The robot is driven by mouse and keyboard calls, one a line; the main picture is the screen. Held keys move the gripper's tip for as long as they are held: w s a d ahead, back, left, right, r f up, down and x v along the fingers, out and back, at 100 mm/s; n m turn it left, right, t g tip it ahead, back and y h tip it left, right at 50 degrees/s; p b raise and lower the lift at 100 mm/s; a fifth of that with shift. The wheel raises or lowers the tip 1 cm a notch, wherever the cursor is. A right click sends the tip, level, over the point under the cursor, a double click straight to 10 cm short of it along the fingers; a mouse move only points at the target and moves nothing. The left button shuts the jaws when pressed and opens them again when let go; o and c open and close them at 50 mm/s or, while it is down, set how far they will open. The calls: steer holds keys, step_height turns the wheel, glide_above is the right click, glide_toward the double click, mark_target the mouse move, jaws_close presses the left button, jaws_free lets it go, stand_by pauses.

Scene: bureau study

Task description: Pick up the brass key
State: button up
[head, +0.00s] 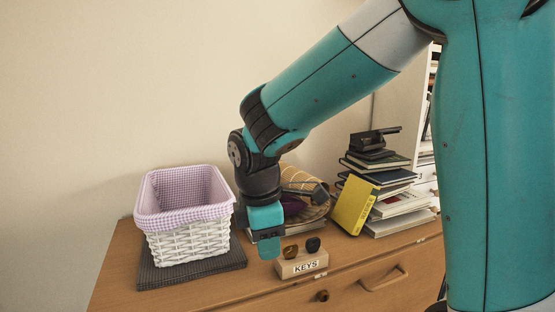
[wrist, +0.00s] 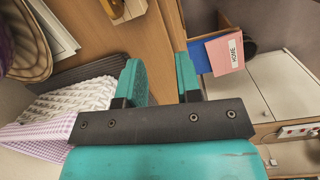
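The brass key (head: 290,252) shows its brownish head at the left of a small wooden block labelled KEYS (head: 302,266), near the front of the bureau top. A dark key head (head: 313,244) stands beside it on the right. My gripper (head: 269,246) is just left of the block and points down, apart from the keys as far as I can tell. In the wrist view my gripper (wrist: 161,76) is open, with nothing between its two teal fingers. A wooden piece, seemingly the block (wrist: 127,12), is cut off at the top edge there; the keys are not clear.
A white woven basket (head: 188,244) with a checked lining stands on a dark mat (head: 160,275) at left. A tipped wicker basket (head: 305,178) lies behind my gripper. The wrist view shows a pink item (wrist: 225,53) beyond the bureau.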

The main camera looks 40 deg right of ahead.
mark_target(289, 245)
steer(key=w+d+r+n+h+p, duration=0.1)
steer(key=w+d+r+n+p, duration=0.1)
steer(key=d+r+p, duration=0.15)
steer(key=shift+g, duration=0.4)
steer(key=b+x, duration=0.2)
steer(key=b, duration=0.1)
steer(key=d+b+x, duration=0.1)
steer(key=b+x, duration=0.2)
steer(key=b, duration=0.1)
steer(key=shift+d, duration=0.15)
steer(key=shift+b+x, duration=0.6)
steer(key=shift+x, duration=1)
steer(key=shift+w+d, duration=0.1)
jaws_close()
steer(key=shift+r, duration=0.1)
steer(key=shift+d+p+v, duration=0.2)
steer(key=shift+p+v, duration=0.75)
steer(key=shift+p, duration=0.2)
steer(key=shift+d+p+v, duration=0.2)
steer(key=shift+p+v, duration=0.75)
steer(key=shift+p, duration=0.2)
steer(key=shift+d+p+v, duration=0.2)
steer(key=shift+p+v, duration=0.8)
steer(key=shift+p, duration=0.15)
